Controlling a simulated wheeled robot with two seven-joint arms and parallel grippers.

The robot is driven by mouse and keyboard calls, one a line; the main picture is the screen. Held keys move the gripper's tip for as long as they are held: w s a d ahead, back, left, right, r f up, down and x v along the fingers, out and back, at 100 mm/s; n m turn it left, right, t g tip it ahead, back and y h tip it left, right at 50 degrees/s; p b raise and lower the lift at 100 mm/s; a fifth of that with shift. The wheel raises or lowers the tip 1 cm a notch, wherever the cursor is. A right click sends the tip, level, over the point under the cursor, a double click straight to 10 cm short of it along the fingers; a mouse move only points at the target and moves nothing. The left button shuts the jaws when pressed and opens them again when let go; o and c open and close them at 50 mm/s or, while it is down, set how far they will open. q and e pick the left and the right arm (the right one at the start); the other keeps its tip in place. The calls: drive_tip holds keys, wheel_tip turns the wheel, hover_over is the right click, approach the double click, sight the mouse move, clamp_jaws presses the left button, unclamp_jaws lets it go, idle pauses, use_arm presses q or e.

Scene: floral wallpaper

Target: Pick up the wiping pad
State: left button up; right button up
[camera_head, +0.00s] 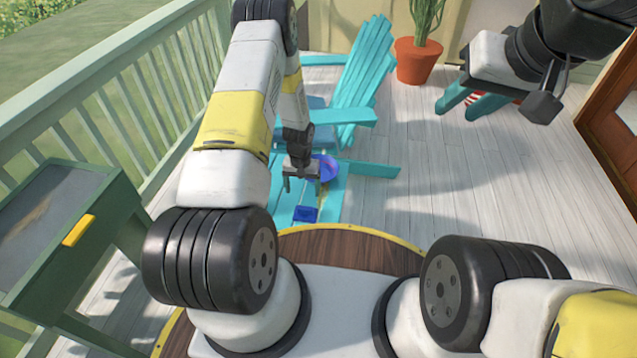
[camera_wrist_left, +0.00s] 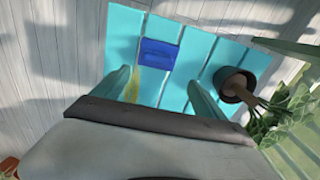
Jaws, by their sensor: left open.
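The wiping pad looks like a small blue rectangular block (camera_head: 305,214) on a low turquoise slatted table (camera_head: 333,196). In the left wrist view the blue pad (camera_wrist_left: 160,54) lies flat across the turquoise slats (camera_wrist_left: 205,50), ahead of my fingers. My left gripper (camera_head: 302,180) hangs over the table beyond the pad, open and empty. In the wrist view its two fingers (camera_wrist_left: 158,76) stand apart on either side of a yellow smear (camera_wrist_left: 133,86) on the slats. My right gripper (camera_head: 542,106) is high at the upper right, away from the table; its jaws are unclear.
A dark pot with a plant (camera_wrist_left: 236,86) shows in the wrist view. A turquoise chair (camera_head: 350,95) and orange planter (camera_head: 418,62) stand behind. A green side table (camera_head: 55,225) and railing are left. Deck is free right.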

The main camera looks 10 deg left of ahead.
sight(305, 207)
use_arm(q)
drive_tip(key=f, duration=0.9)
drive_tip(key=shift+s+d+f, duration=0.35)
drive_tip(key=shift+f, duration=0.05)
drive_tip(key=c, duration=1.5)
drive_tip(key=shift+r, duration=0.15)
drive_tip(key=shift+r, duration=0.6)
wheel_tip(305, 207, up, 2)
drive_tip(key=shift+r, duration=0.2)
drive_tip(key=s+d, duration=0.1)
drive_tip(key=s, duration=0.7)
drive_tip(key=s+d+r, duration=0.1)
drive_tip(key=s+d, duration=0.1)
drive_tip(key=s, duration=0.5)
drive_tip(key=shift+s+d, duration=0.3)
drive_tip(key=shift+s, duration=0.05)
